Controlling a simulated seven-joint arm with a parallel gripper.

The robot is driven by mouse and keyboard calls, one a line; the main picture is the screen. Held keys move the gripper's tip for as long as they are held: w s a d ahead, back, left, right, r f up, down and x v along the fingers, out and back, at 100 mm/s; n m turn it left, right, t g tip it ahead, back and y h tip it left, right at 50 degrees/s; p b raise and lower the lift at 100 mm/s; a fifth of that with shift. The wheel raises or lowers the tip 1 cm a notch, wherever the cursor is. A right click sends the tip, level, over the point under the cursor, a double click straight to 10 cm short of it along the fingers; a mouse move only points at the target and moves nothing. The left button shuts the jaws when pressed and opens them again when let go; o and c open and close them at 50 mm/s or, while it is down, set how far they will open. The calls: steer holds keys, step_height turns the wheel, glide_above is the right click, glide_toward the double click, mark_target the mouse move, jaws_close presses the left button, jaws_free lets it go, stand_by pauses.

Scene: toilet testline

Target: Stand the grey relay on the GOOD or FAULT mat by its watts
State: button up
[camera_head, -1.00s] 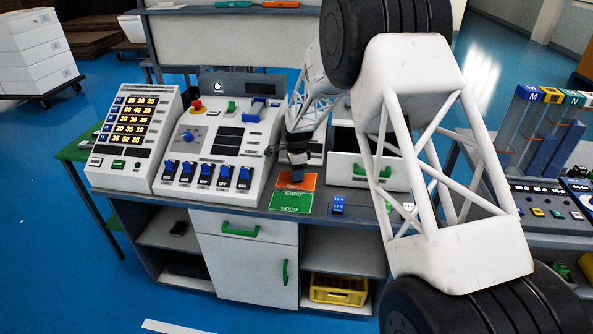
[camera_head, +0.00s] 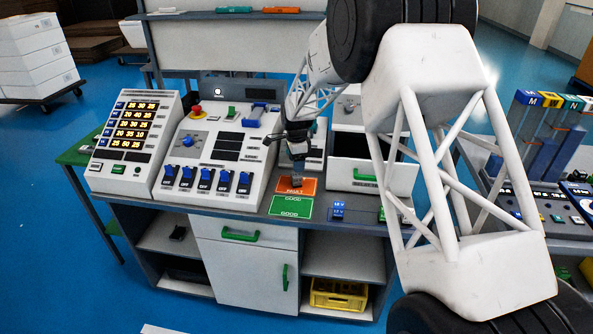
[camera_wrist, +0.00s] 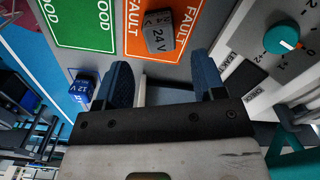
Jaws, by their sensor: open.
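The grey relay (camera_wrist: 158,40), marked 24 V, stands on the orange FAULT mat (camera_wrist: 187,12) in the wrist view. In the head view the relay (camera_head: 297,183) is small on the FAULT mat (camera_head: 309,187). The green GOOD mat (camera_head: 290,207) lies in front of it; it also shows in the wrist view (camera_wrist: 85,22). My gripper (camera_wrist: 163,72) is open and empty, its blue fingers apart from the relay. In the head view my gripper (camera_head: 298,160) is above and behind the relay.
A sloped switch panel (camera_head: 217,160) is left of the mats. An open drawer (camera_head: 368,178) is at the right.

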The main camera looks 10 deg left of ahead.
mark_target(297, 175)
steer(key=shift+r, duration=2.95)
steer(key=s+d+r+n+t, duration=0.1)
steer(key=s+d+r+n, duration=0.5)
steer(key=s+d+r, duration=1.35)
steer(key=s+d+f+n, duration=0.1)
steer(key=s+d, duration=0.3)
steer(key=s, duration=0.7)
steer(key=s+d+f+n+t, duration=0.1)
steer(key=s+d+n, duration=0.3)
steer(key=s, duration=0.8)
steer(key=s+d+n, duration=0.2)
steer(key=s+d, duration=0.3)
steer(key=s, duration=0.7)
steer(key=shift+s+d+f+t, duration=0.2)
steer(key=shift+f+t, duration=0.1)
steer(key=shift+f, duration=0.1)
